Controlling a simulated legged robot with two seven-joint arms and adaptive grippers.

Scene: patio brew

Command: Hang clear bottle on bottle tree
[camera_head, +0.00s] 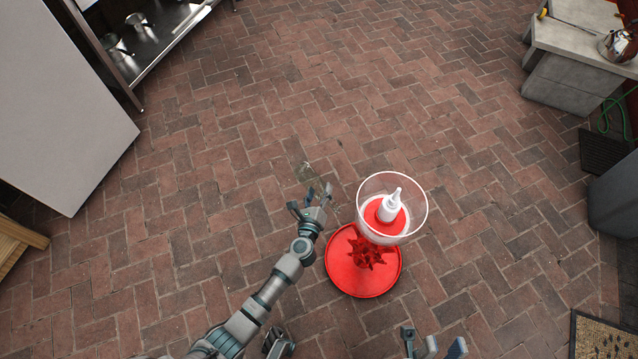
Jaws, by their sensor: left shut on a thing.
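The clear bottle (307,171) is see-through and hard to make out against the bricks. My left gripper (312,200) is shut on it, just left of the bottle tree. The bottle tree stands on the floor with a round red base (345,275), short red spiky prongs (368,253) above it and a clear bowl (418,195) on top. The bottle is apart from the tree in the picture. How far it is above the floor is hard to tell. My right gripper (432,343) is open and empty at the bottom edge, below and right of the tree.
A white nozzle piece (389,207) stands in the bowl. The brick floor (300,80) around the tree is clear. A metal shelf (150,45) with metal vessels and a large grey panel (60,110) are at upper left. A stone counter (575,50) is at upper right.

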